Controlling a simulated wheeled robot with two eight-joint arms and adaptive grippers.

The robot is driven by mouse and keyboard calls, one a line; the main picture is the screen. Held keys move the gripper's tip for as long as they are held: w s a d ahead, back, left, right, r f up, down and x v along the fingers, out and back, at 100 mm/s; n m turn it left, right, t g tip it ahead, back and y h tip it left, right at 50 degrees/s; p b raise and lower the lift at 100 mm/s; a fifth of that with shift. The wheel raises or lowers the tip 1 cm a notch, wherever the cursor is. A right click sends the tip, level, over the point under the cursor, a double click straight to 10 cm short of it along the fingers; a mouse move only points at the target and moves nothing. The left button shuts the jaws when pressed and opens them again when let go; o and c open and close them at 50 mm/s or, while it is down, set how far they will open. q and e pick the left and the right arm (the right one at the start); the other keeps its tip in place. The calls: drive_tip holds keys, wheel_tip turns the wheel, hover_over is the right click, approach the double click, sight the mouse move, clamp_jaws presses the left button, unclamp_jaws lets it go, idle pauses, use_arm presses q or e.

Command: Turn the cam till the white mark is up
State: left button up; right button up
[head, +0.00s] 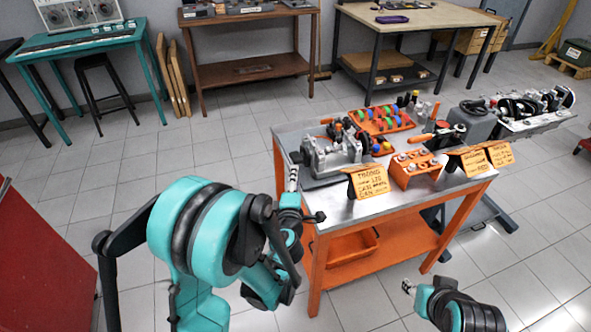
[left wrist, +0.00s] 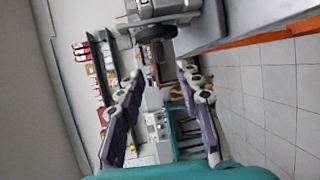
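The grey engine block (head: 335,152) stands on the left end of the metal-topped orange workbench (head: 450,186). In the left wrist view, part of a grey metal assembly (left wrist: 165,10) shows at the top, with a dark round part (left wrist: 155,32) below it. I cannot make out a white mark or tell which part is the cam. My left gripper (head: 292,180) is at the bench's left edge, close to the block but apart from it. In the left wrist view its fingers (left wrist: 162,90) are spread, with nothing between them. My right gripper (head: 408,287) is low, in front of the bench; its fingers are too small to read.
Orange cards (head: 370,182) stand along the bench's front edge. An orange rack (head: 417,170), a tray of coloured parts (head: 382,120) and another engine assembly (head: 530,108) are farther right. An orange bin (head: 352,247) sits on the lower shelf.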

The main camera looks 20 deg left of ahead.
use_arm(q)
drive_tip(key=shift+v, duration=0.75)
